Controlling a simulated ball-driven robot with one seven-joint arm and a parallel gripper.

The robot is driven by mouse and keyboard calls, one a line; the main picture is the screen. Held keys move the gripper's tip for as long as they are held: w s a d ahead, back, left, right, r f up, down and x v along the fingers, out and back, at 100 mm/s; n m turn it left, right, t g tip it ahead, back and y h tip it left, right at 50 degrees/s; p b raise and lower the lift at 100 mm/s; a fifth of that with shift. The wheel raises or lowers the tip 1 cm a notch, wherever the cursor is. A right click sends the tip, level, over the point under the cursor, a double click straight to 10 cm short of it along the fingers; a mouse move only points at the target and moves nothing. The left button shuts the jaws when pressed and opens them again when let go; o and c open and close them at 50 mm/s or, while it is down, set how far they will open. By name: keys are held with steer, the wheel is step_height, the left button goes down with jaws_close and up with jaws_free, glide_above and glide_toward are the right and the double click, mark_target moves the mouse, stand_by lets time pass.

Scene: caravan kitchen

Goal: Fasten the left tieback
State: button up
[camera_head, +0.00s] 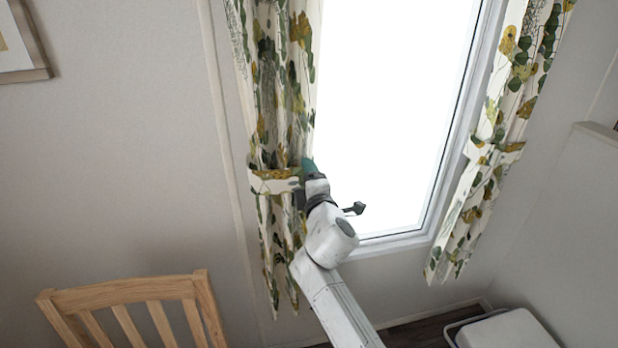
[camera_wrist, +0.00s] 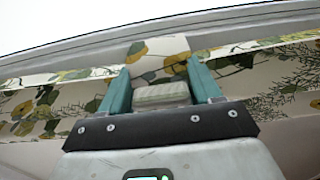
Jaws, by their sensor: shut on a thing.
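The left curtain (camera_head: 270,100) hangs at the left of the window, cream with green and yellow leaves. The left tieback (camera_head: 272,181), a band of the same cloth, runs across its front at mid-height. My gripper (camera_head: 308,164) is at the right end of this band, by the curtain's window-side edge. In the wrist view the teal fingers of my gripper (camera_wrist: 160,76) stand either side of a patterned strip of the tieback (camera_wrist: 158,50) and are shut on it. The band's far end and any hook behind the curtain are hidden.
The right curtain (camera_head: 490,150) is gathered by its own band (camera_head: 497,151). A wooden chair (camera_head: 140,300) stands at lower left. A white-lidded bin (camera_head: 505,330) is at lower right.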

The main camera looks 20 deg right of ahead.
steer(key=shift+a, duration=0.1)
steer(key=o, duration=1.4)
steer(key=shift+c, duration=0.2)
steer(key=s+a, duration=0.2)
steer(key=s, duration=0.8)
steer(key=shift+s, duration=0.3)
